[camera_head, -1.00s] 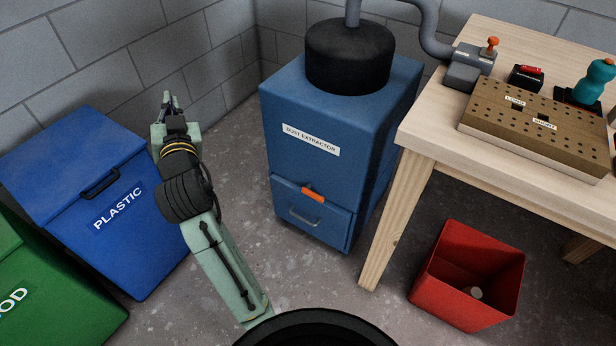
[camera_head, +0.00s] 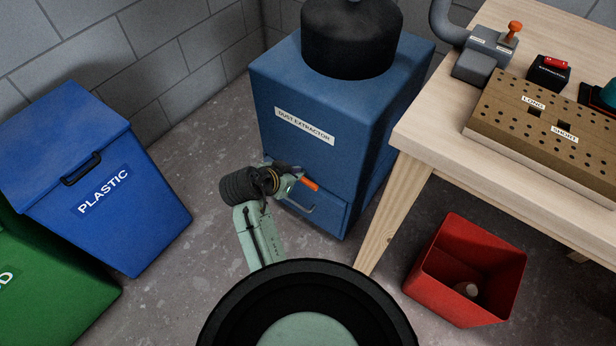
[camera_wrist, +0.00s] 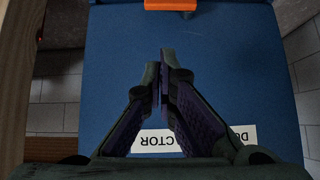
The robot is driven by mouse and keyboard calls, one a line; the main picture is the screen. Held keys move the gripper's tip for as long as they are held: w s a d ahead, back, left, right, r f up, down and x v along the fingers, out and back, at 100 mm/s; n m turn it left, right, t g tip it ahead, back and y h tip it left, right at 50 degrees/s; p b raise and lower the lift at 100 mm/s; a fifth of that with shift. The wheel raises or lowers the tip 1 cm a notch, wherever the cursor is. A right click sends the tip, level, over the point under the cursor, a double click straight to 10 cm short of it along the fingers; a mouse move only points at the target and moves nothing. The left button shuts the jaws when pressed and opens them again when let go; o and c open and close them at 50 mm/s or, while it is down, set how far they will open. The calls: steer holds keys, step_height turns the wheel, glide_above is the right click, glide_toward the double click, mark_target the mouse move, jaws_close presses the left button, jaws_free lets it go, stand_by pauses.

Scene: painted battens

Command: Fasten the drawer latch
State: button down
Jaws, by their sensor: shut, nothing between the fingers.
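The drawer latch (camera_head: 310,184) is a short orange bar at the drawer's top edge, on the front of the blue dust extractor (camera_head: 345,110). It also shows at the top edge of the wrist view (camera_wrist: 205,4). I cannot tell whether it is fastened. The drawer (camera_head: 333,213) looks pushed in, with a grey handle below the latch. My gripper (camera_head: 290,170) is just left of the latch in the head view, partly covering the drawer's upper left. In the wrist view, its fingers (camera_wrist: 163,70) are together and empty, pointing toward the latch and apart from it.
The wooden workbench (camera_head: 425,135) stands to the right, with a red bin (camera_head: 435,285) by its leg. The blue plastic bin (camera_head: 75,140) and a green bin (camera_head: 50,285) are at the left. Bare floor (camera_head: 195,170) lies between the blue bin and the extractor.

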steer(key=p, duration=0.1)
glide_above(310, 182)
steer(key=s, duration=0.2)
step_height(310, 182, down, 6)
steer(key=f, duration=0.5)
steer(key=shift+w+a+p, duration=0.25)
steer(key=shift+p, duration=0.05)
steer(key=shift+f, duration=0.1)
steer(key=shift+s+d+f+b, duration=0.1)
steer(key=shift+b, duration=0.25)
steer(key=shift+s+d+f+m+t+y+b, duration=0.1)
steer(key=shift+d+f+m+t+y+b, duration=0.1)
steer(key=shift+f+m+t+y+b, duration=0.3)
